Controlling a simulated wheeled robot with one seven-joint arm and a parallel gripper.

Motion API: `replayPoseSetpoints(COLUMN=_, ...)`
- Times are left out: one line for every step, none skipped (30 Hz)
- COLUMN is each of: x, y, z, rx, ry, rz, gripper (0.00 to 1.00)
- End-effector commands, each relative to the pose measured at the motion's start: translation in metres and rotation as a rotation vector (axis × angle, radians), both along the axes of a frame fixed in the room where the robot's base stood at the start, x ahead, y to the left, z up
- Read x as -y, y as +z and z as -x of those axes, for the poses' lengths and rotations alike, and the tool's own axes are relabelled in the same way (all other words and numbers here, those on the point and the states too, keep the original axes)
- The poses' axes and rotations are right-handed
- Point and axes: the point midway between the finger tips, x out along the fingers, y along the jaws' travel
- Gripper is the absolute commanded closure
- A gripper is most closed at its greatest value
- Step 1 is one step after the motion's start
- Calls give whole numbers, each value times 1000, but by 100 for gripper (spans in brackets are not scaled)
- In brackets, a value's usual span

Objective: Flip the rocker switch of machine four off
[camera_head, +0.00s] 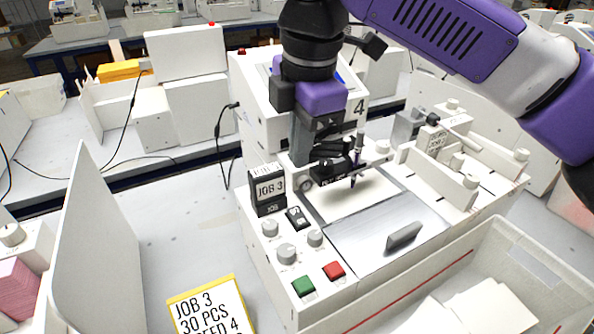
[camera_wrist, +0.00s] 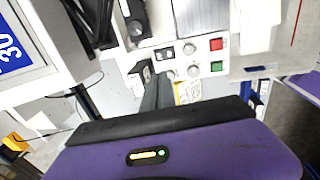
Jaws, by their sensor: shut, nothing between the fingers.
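Machine four (camera_head: 262,110) is a white plotter with a "4" on its upright housing. Its black rocker switch (camera_head: 297,218) sits on the front left of the deck, beside the JOB 3 block; it also shows in the wrist view (camera_wrist: 165,53). Which side of the rocker is pressed is too small to tell. My gripper (camera_head: 301,160) points down with its fingers shut and empty. In the head view it appears above and behind the switch, apart from it. In the wrist view the fingers (camera_wrist: 158,92) show below the switch.
Grey knobs (camera_head: 286,253), a green button (camera_head: 303,286) and a red button (camera_head: 334,270) lie near the switch. The black JOB 3 block (camera_head: 268,190) stands just behind it. The pen carriage (camera_head: 335,172) is close to my fingers. A white bin (camera_head: 490,258) stands at right.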

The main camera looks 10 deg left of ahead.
Motion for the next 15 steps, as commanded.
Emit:
replayPoseSetpoints(x=0, y=-8, z=-1, rx=-2, ry=0, rz=2, gripper=100)
replayPoseSetpoints(x=0, y=-13, z=-1, rx=-2, ry=0, rz=2, gripper=100)
replayPoseSetpoints(x=-1, y=-20, z=-2, rx=-2, ry=0, rz=2, gripper=100)
replayPoseSetpoints(x=-1, y=-25, z=-3, rx=-2, ry=-1, rz=2, gripper=100)
replayPoseSetpoints(x=-2, y=-31, z=-4, rx=-2, ry=-1, rz=2, gripper=100)
replayPoseSetpoints(x=-2, y=-39, z=-5, rx=-3, ry=-1, rz=3, gripper=100)
replayPoseSetpoints(x=-3, y=-45, z=-6, rx=-2, ry=-1, rz=2, gripper=100)
replayPoseSetpoints(x=-3, y=-51, z=-6, rx=-2, ry=-1, rz=4, gripper=100)
replayPoseSetpoints(x=-4, y=-59, z=-8, rx=-2, ry=-2, rz=2, gripper=100)
replayPoseSetpoints(x=-4, y=-65, z=-8, rx=-2, ry=-1, rz=4, gripper=100)
replayPoseSetpoints(x=-5, y=-70, z=-9, rx=-2, ry=-1, rz=2, gripper=100)
replayPoseSetpoints(x=-6, y=-78, z=-10, rx=-1, ry=-1, rz=3, gripper=100)
replayPoseSetpoints(x=-6, y=-83, z=-11, rx=-1, ry=-1, rz=2, gripper=100)
replayPoseSetpoints(x=-7, y=-89, z=-11, rx=-1, ry=-1, rz=3, gripper=100)
replayPoseSetpoints(x=-7, y=-95, z=-12, rx=-1, ry=-1, rz=3, gripper=100)
